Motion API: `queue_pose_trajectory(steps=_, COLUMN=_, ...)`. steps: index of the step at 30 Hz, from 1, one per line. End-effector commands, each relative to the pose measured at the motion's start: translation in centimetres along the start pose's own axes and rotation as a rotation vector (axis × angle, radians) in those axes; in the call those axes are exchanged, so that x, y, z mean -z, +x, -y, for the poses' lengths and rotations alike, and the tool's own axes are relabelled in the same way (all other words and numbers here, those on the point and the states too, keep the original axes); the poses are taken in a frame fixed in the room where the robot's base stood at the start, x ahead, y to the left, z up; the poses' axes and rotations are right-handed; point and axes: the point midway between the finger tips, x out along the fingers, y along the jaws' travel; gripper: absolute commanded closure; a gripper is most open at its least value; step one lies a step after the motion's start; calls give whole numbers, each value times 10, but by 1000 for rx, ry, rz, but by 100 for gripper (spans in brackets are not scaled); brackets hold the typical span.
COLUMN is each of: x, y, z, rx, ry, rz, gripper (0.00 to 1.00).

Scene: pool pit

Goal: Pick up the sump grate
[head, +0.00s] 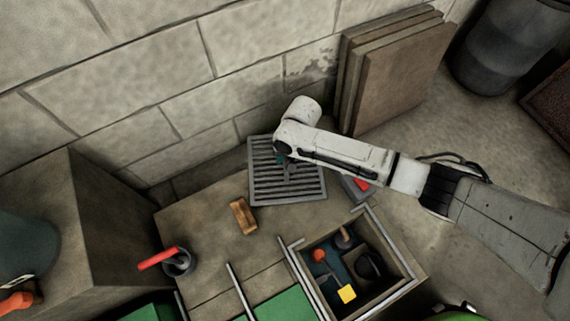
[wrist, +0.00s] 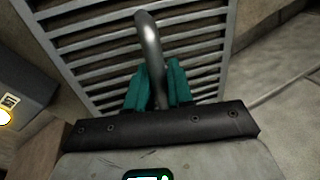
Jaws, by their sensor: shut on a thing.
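The sump grate (head: 312,189) is a grey slatted square panel at the back of the stone ledge, close to the block wall. In the wrist view the grate (wrist: 95,42) fills much of the upper picture, and a curved metal handle (wrist: 149,35) rises from it. My gripper (wrist: 158,72) has teal fingers on both sides of the handle and is shut on it. In the head view my gripper (head: 286,161) is over the grate, partly hidden by my arm. I cannot tell whether the grate is clear of the ledge.
A wooden block (head: 243,216) lies left of the grate. An open box (head: 296,254) with several small items stands in front. A red-handled tool in a cup (head: 177,262) is at left. Stacked slabs (head: 395,75) lean on the wall at right, near a dark barrel (head: 506,48).

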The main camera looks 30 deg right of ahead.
Motion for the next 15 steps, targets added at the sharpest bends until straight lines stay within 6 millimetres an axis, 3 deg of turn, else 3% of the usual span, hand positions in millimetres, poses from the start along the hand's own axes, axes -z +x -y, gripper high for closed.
queue_pose_trajectory(steps=15, x=1, y=-12, z=3, rx=2, ry=0, rz=-2, gripper=100)
